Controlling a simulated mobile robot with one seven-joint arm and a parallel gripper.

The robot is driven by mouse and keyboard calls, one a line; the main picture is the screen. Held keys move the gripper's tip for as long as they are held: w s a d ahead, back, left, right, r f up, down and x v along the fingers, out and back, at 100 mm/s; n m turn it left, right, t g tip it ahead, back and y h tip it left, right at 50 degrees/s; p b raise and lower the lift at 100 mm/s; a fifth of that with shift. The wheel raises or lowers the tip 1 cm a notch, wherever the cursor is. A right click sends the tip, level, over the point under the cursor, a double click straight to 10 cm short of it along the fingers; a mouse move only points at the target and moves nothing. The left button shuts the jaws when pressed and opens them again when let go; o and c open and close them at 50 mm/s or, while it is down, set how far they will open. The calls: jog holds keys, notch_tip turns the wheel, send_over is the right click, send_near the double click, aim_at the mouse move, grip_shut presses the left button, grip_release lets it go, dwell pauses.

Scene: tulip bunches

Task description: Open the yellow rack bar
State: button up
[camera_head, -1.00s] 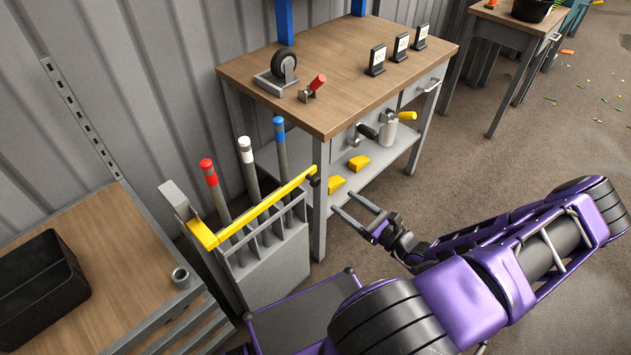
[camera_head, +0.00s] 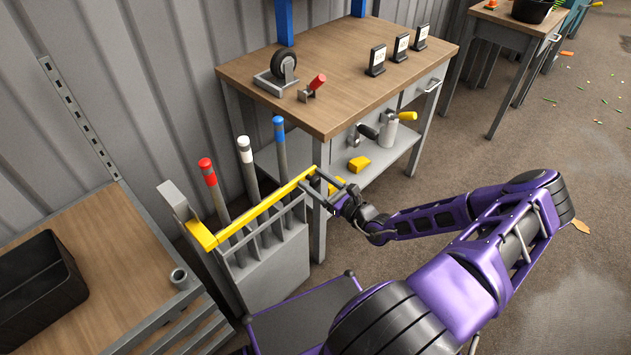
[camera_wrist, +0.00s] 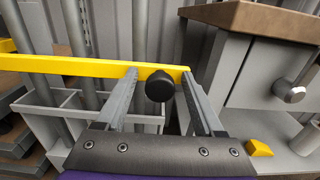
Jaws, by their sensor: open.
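The yellow rack bar (camera_head: 262,208) lies across the front of the grey rack (camera_head: 275,268), over several poles standing in it. A black knob (camera_wrist: 159,86) sits near the bar's right end. The bar also runs across the wrist view (camera_wrist: 75,66). My gripper (camera_head: 325,181) is at the bar's right end, open. In the wrist view its two fingers (camera_wrist: 158,80) stand on either side of the knob, with gaps between them and the knob. The fingertips reach the bar's height in the picture; I cannot tell if they touch it.
A wooden workbench (camera_head: 335,75) stands behind and right of the rack, its near leg close to my gripper. A yellow block (camera_head: 359,164) lies on its lower shelf. Another bench with a black bin (camera_head: 38,285) is at left. Open floor lies to the right.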

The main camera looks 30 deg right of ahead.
grip_shut()
dwell(1.3)
